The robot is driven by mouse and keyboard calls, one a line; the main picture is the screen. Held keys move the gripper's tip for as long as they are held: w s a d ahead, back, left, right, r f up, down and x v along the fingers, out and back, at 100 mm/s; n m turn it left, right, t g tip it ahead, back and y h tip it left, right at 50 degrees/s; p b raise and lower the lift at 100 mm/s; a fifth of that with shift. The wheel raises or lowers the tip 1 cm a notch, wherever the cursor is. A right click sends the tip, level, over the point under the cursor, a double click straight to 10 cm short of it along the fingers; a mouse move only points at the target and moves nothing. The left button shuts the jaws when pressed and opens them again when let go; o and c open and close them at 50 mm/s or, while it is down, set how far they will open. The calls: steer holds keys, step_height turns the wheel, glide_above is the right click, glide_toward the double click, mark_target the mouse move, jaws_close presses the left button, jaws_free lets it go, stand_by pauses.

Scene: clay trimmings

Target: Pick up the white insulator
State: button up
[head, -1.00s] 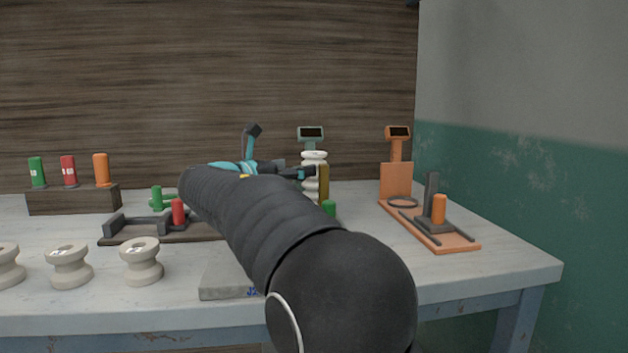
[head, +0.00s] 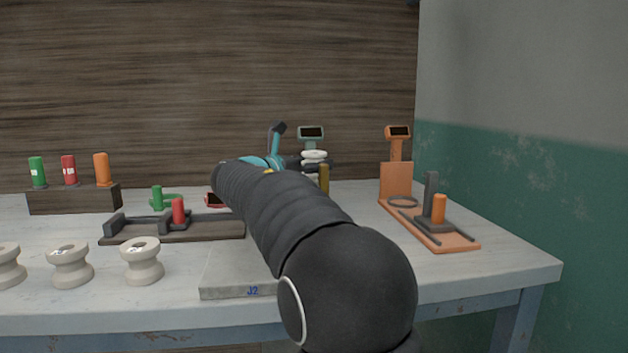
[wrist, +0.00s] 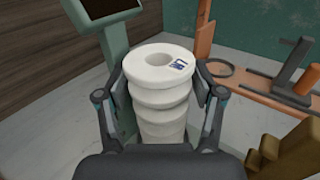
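The white insulator (wrist: 160,98) is a ribbed upright column with a hole in its top and a small blue mark on the rim. In the head view the insulator (head: 314,155) stands in front of a grey-green stand with a screen, partly hidden by my arm. My gripper (wrist: 160,88) has one finger on each side of the insulator, near its upper ribs. The fingers look spread, with narrow gaps to the insulator; contact is not clear. The insulator's foot is hidden by my gripper in the wrist view.
The grey-green stand (head: 311,133) is close behind the insulator. An orange stand (head: 455,246) with an orange cylinder is to the right. A yellowish block (head: 324,178) is close by the insulator. Several cream spools (head: 141,262) line the left front.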

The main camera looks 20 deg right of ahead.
steer(key=c, duration=0.8)
steer(key=shift+r, duration=0.1)
jaws_close()
